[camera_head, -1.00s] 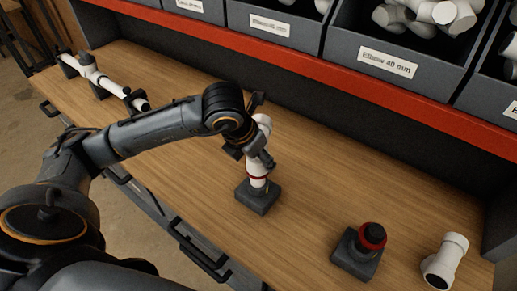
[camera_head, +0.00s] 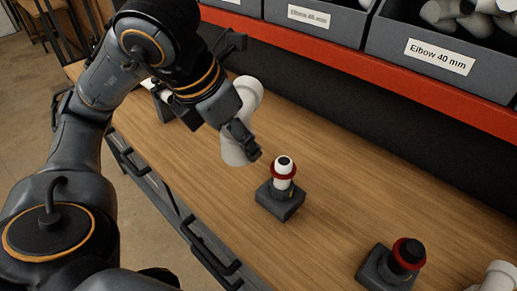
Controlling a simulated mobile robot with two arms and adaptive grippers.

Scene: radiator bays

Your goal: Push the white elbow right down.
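The white elbow (camera_head: 250,91) is in my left gripper (camera_head: 241,141), at the end of the arm from the left. One dark finger lies across the elbow's near side; the other is hidden. The elbow's lower mouth is up and left of a short white pipe stub (camera_head: 284,169) and apart from it. My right gripper is not in view.
A second dark base (camera_head: 380,272) with a black stub and red ring (camera_head: 409,253) stands lower right. Another white fitting (camera_head: 497,276) is cut by the right edge. Bins, one labelled "Elbow 40 mm" (camera_head: 440,56), line the back above a red shelf edge (camera_head: 370,77). The middle of the wooden bench (camera_head: 345,195) is clear.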

